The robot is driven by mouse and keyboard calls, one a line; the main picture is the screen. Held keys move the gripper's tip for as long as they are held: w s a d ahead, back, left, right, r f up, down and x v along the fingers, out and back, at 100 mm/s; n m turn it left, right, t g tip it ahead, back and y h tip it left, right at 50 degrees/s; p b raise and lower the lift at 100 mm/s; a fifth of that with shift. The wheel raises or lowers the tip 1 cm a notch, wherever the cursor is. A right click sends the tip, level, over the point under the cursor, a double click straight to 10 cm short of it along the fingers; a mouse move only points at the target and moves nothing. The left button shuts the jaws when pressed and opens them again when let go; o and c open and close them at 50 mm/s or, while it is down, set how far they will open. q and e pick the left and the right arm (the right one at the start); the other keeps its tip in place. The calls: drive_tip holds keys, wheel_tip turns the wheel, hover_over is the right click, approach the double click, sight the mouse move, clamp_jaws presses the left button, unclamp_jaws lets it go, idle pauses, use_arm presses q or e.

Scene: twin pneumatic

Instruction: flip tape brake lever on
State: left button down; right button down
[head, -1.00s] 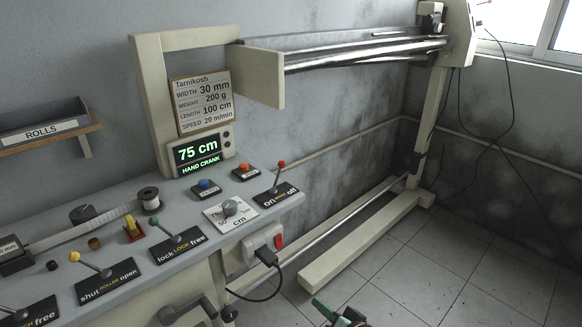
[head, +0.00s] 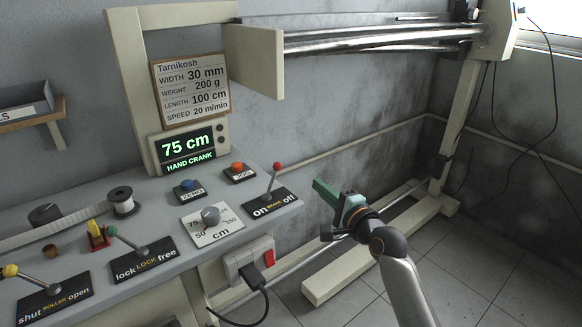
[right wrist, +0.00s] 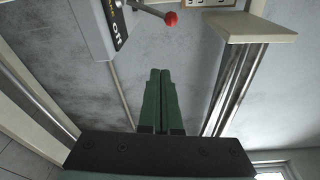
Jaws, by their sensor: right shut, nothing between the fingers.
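The brake lever (head: 273,180) has a red knob and stands on a black plate marked "on BRAKE off" (head: 272,204), at the right end of the grey bench. It leans slightly toward the "off" side. In the right wrist view the red knob (right wrist: 171,18) shows at the top, beyond the fingertips. My right gripper (head: 317,186) has green fingers pressed together, with nothing between them. It is to the right of the lever in the head view, apart from it. The shut fingers also show in the right wrist view (right wrist: 160,72). My left gripper is out of view.
A lock lever with a green knob (head: 128,240), a cm dial (head: 211,216) and blue (head: 187,186) and orange (head: 238,168) buttons share the bench (head: 170,206). A display reading "75 cm" (head: 188,147) stands behind. Floor space is open at right.

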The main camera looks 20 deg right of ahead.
sight(274, 177)
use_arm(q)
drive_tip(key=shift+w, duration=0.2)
use_arm(e)
drive_tip(key=shift+w+d+r, duration=0.15)
drive_tip(key=shift+w+r, duration=0.2)
drive_tip(key=shift+r, duration=0.05)
drive_tip(key=w+a, duration=0.1)
drive_tip(key=w, duration=0.1)
drive_tip(key=w+a, duration=0.2)
drive_tip(key=w, duration=0.1)
drive_tip(key=w+a, duration=0.2)
drive_tip(key=w, duration=0.1)
drive_tip(key=shift+r+b, duration=0.25)
drive_tip(key=shift+b, duration=0.1)
drive_tip(key=shift+s+a, duration=0.1)
drive_tip(key=shift+a, duration=0.15)
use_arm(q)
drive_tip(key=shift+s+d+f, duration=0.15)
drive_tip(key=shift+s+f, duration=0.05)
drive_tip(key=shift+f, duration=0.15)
